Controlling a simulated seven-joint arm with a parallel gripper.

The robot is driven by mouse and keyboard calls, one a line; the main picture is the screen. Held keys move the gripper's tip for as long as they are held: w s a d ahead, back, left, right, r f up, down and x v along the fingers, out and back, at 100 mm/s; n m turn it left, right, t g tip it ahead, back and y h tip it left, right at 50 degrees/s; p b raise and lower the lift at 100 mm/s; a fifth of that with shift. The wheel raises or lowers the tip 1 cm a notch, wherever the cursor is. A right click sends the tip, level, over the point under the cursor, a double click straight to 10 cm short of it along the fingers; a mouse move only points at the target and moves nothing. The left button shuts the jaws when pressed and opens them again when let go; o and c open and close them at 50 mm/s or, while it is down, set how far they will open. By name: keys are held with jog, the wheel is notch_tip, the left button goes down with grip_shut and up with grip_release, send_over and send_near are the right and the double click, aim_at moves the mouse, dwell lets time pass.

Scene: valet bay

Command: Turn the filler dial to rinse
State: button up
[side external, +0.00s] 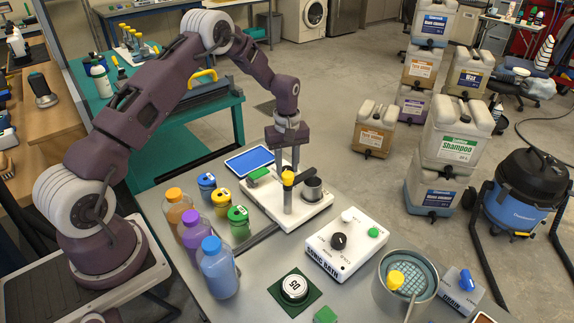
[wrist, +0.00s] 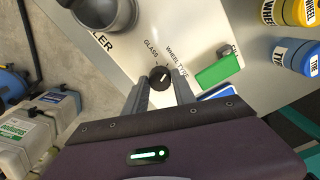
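The filler (side external: 316,211) is a white base with a grey cup and a yellow-topped post, in the middle of the side view. In the wrist view its panel (wrist: 193,30) carries a small black dial (wrist: 159,77) with a pale pointer line. The words GLASS, WHEEL and TYRE show around the dial; I cannot read a rinse mark. My gripper (wrist: 160,72) is open, with one finger on each side of the dial; contact is not clear. In the side view my gripper (side external: 287,165) points down behind the post, and the dial is hidden.
Coloured bottles (side external: 218,266) and lidded pots (side external: 239,222) stand left of the filler. The sonic bath box (side external: 345,245) with its own black knob stands to the right, beside a metal basin (side external: 428,283).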

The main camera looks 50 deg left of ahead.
grip_shut()
jog(key=shift+m, duration=0.3)
jog(key=m, duration=0.3)
jog(key=shift+m, duration=0.4)
jog(key=m, duration=0.3)
jog(key=shift+m, duration=0.3)
jog(key=m, duration=0.5)
jog(key=shift+m, duration=2.5)
jog(key=o, duration=0.5)
grip_release()
